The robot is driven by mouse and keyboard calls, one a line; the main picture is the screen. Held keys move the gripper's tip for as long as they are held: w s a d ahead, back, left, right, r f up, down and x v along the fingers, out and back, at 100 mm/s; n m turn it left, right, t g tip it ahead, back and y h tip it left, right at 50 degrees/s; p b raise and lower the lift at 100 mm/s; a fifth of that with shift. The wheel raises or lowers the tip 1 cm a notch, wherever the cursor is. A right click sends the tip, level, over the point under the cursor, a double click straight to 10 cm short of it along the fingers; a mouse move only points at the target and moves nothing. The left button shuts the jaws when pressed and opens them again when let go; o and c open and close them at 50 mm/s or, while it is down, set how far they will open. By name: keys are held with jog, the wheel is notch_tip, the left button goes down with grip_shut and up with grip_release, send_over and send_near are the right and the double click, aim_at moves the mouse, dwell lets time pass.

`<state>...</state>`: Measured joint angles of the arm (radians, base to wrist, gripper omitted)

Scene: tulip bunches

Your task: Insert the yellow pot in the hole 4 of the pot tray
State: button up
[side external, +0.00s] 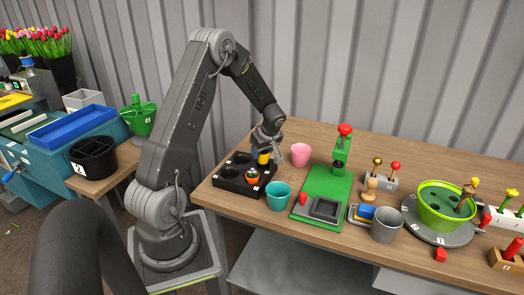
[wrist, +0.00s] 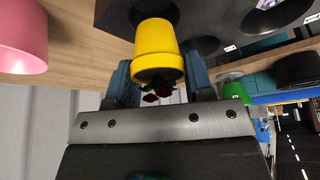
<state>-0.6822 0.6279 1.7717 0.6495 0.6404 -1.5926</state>
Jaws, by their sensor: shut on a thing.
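The yellow pot (side external: 263,159) is held in my gripper (side external: 265,148) over the back right corner of the black pot tray (side external: 227,183). In the wrist view the yellow pot (wrist: 157,40) sits between the two blue fingers (wrist: 160,78), with dark soil and a dark red plant at its rim. Its base points toward the pot tray (wrist: 218,22). I cannot tell whether the base is inside a hole. An orange pot (side external: 252,177) with a plant stands in the front right hole. Two holes on the tray's left side look empty.
A pink pot (side external: 301,153) stands close to the right of the tray, also in the wrist view (wrist: 22,35). A teal pot (side external: 278,196) stands in front. A green press (side external: 325,190) and grey cup (side external: 386,225) are further right.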

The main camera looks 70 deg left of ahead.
aim_at(262, 157)
jog(key=shift+f, duration=1.55)
jog(key=o, duration=1)
jog(key=shift+r, duration=0.1)
jog(key=v, duration=1.3)
jog(key=shift+d+r, duration=0.15)
jog(key=shift+r, duration=0.2)
jog(key=s+d+r+m+t, duration=0.1)
jog(key=d+r+m+t, duration=0.1)
jog(key=d+r+m, duration=0.6)
jog(key=s+d+r+m+t+h, duration=0.2)
jog(key=s+d+m, duration=0.4)
jog(key=d, duration=0.5)
jog(key=s+d+r+m+t+h, duration=0.2)
jog(key=s+d+m, duration=0.4)
jog(key=d, duration=0.5)
jog(key=shift+s+r+t+h, duration=0.3)
jog(key=shift+s+r+h, duration=0.1)
jog(key=shift+s, duration=0.6)
